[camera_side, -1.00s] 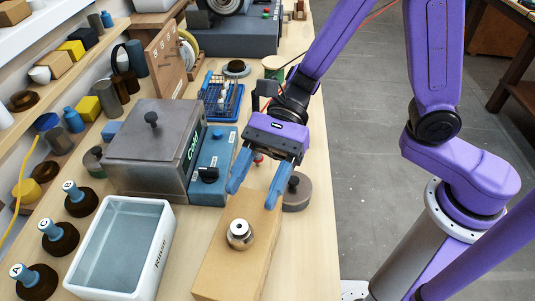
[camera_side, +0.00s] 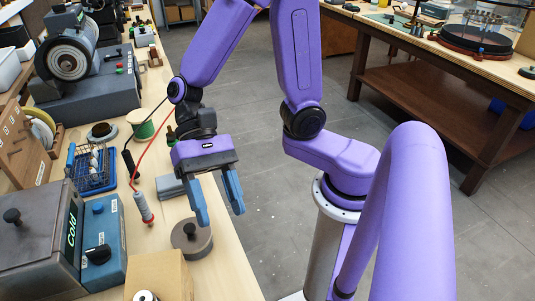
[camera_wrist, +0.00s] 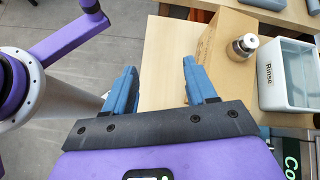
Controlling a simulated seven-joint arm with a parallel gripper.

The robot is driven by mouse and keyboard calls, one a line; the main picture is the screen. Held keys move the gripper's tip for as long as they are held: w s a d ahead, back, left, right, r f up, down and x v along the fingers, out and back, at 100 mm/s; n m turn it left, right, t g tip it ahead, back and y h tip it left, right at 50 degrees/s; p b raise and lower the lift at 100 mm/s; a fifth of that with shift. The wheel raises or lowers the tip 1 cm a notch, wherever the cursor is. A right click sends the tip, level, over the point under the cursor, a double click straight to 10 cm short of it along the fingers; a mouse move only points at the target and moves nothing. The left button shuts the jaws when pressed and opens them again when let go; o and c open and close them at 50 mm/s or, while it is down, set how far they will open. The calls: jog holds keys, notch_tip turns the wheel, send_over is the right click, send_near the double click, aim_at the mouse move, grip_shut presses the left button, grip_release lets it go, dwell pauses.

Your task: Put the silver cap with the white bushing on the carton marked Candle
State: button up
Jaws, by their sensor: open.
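The silver cap with the white bushing (camera_wrist: 243,46) stands upright on top of a tan cardboard carton (camera_wrist: 224,28) in the wrist view. In the side view only the white top of the bushing (camera_side: 145,296) shows at the bottom edge, on the carton (camera_side: 160,272). I cannot read any marking on the carton. My gripper (camera_side: 220,218) is open and empty, with blue fingers pointing down near the bench's right edge, to the right of and beyond the carton. In the wrist view my gripper (camera_wrist: 158,68) has nothing between its fingers.
The white Rinse tub (camera_wrist: 287,75) is beside the carton. Open floor lies right of the bench.

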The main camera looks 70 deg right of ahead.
jog(key=s+d+f+n+t+h, duration=0.1)
jog(key=s+d+n+t+h, duration=0.2)
jog(key=d+n, duration=1.3)
jog(key=n+t+h, duration=0.1)
jog(key=t+h, duration=0.2)
jog(key=t, duration=0.1)
jog(key=shift+f+n+t+h, duration=0.2)
jog(key=shift+n+t+h, duration=0.1)
jog(key=shift+n+h, duration=0.1)
